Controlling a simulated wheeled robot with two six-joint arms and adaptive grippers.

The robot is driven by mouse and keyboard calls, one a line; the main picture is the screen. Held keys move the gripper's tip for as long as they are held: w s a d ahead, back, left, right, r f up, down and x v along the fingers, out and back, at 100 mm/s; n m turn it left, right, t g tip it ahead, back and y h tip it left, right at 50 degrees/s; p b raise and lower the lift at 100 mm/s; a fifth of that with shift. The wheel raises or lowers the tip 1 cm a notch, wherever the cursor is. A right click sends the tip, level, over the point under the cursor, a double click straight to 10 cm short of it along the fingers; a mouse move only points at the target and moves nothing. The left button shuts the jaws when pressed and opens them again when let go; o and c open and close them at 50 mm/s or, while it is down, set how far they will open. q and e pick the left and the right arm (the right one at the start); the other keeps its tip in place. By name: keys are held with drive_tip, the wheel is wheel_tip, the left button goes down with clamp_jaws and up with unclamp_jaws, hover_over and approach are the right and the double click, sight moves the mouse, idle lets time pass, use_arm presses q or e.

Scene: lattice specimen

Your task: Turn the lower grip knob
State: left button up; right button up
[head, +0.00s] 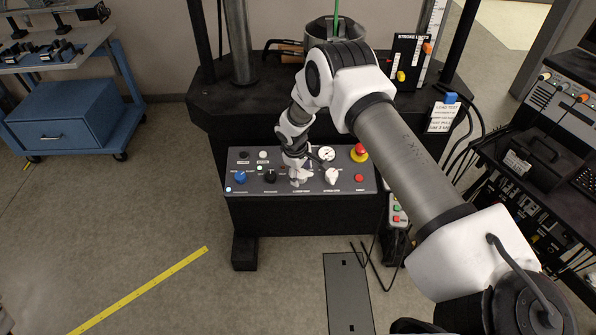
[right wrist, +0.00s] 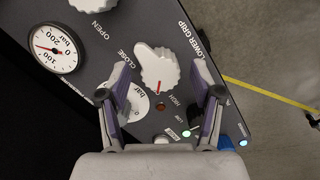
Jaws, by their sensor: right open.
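The lower grip knob (right wrist: 157,68) is a white, scalloped knob with a pointer wing, beside the printed words LOWER GRIP, OPEN and CLOSE in the right wrist view. Its wing points to the upper left there and a small red mark shows near its base. My right gripper (right wrist: 162,72) is open, one finger on each side of the knob, with visible gaps. In the head view my right gripper (head: 297,170) is over the middle of the control panel (head: 240,207) and largely hides this knob. My left gripper is not in view.
Another white knob (head: 331,176) stands to the right on the panel, with a red emergency button (head: 359,153) above it. A blue knob (head: 240,177) and a black knob (head: 270,176) are on the left. A gauge (right wrist: 55,50) lies beside the lower grip knob.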

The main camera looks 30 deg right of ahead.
drive_tip(key=shift+d+f, duration=0.1)
drive_tip(key=shift+f, duration=0.5)
drive_tip(key=c, duration=1.1)
drive_tip(key=shift+c, duration=0.2)
